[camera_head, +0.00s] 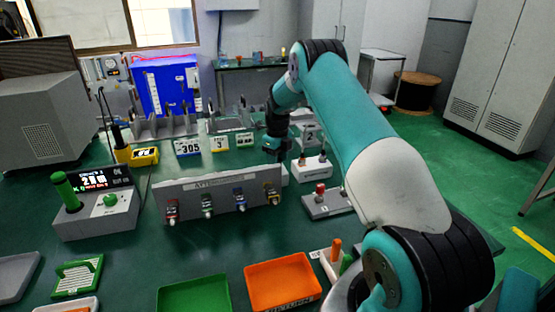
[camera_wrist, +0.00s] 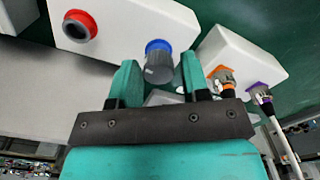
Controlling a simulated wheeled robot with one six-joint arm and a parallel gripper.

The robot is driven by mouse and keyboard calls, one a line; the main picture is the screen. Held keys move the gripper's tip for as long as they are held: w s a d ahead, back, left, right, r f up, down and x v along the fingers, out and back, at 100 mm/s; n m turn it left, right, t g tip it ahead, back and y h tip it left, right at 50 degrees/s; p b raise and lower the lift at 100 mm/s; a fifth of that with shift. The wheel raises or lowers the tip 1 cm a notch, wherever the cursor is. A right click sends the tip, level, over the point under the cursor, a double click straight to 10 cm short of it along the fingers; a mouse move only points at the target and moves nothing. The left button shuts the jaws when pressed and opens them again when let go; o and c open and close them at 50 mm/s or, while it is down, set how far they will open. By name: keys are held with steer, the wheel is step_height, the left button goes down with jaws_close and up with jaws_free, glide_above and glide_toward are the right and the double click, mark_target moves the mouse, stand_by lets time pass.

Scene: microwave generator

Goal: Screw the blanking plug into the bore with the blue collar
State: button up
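In the wrist view a white block (camera_wrist: 115,15) has a red collar (camera_wrist: 80,25) around a dark empty bore, and a blue collar (camera_wrist: 158,47). A grey cylindrical plug (camera_wrist: 158,68) stands out of the blue collar towards the camera; how deep it sits is hidden. The two teal fingers of my gripper (camera_wrist: 160,68) are on either side of the plug, with a narrow gap showing, wider at the right. In the head view my gripper (camera_head: 277,147) points down behind the grey rack; the plug and blue collar are hidden there.
A second white block with orange (camera_wrist: 222,80) and purple (camera_wrist: 260,94) collared fittings stands close right of my gripper in the wrist view. In the head view a grey rack (camera_head: 222,187) with several coloured fittings stands in front. Green (camera_head: 195,297) and orange (camera_head: 283,282) trays lie nearer.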

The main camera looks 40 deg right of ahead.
steer(key=shift+o, duration=0.8)
step_height(320, 180, up, 17)
steer(key=b, duration=0.1)
steer(key=shift+r, duration=0.15)
